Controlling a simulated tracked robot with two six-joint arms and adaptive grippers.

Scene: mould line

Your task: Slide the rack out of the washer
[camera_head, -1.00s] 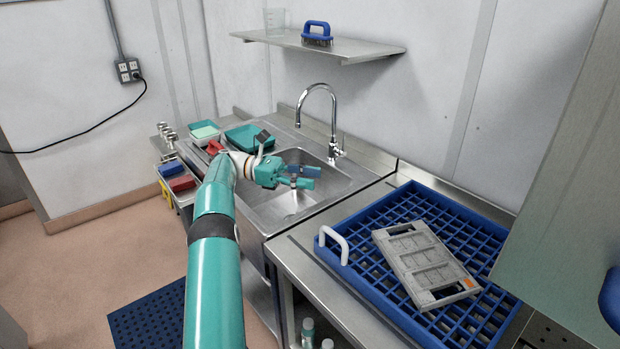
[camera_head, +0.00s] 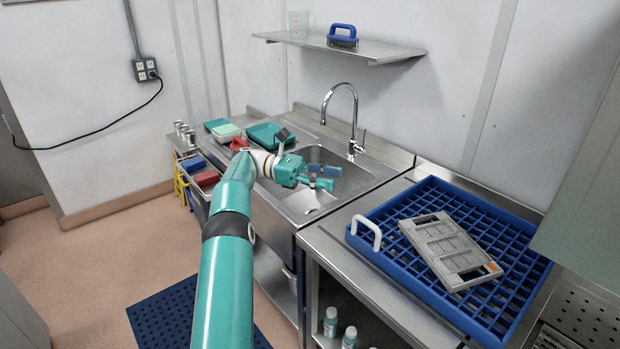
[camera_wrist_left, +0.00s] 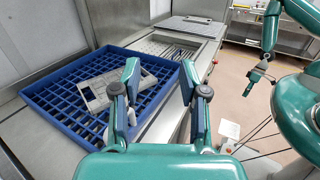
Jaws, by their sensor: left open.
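The blue grid rack (camera_head: 372,274) lies on the steel counter right of the sink, with its white handle (camera_head: 367,232) toward the sink. A grey plate with an orange mark (camera_head: 449,251) lies tilted across the rack. The rack also shows at the left in the left wrist view (camera_wrist_left: 62,128). My left gripper (camera_head: 323,178) is open and empty above the sink, apart from the rack and handle. Its spread fingers show in the left wrist view (camera_wrist_left: 160,95). My right gripper (camera_wrist_left: 256,78) is small in that view; its jaws are unclear.
The sink (camera_head: 345,190) with its tall tap (camera_head: 353,115) is close by my left gripper. A grey-green panel (camera_head: 590,200) hangs over the rack's far right side. Trays stand left of the sink. A shelf (camera_head: 370,53) is above. Bottles (camera_head: 331,322) stand under the counter.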

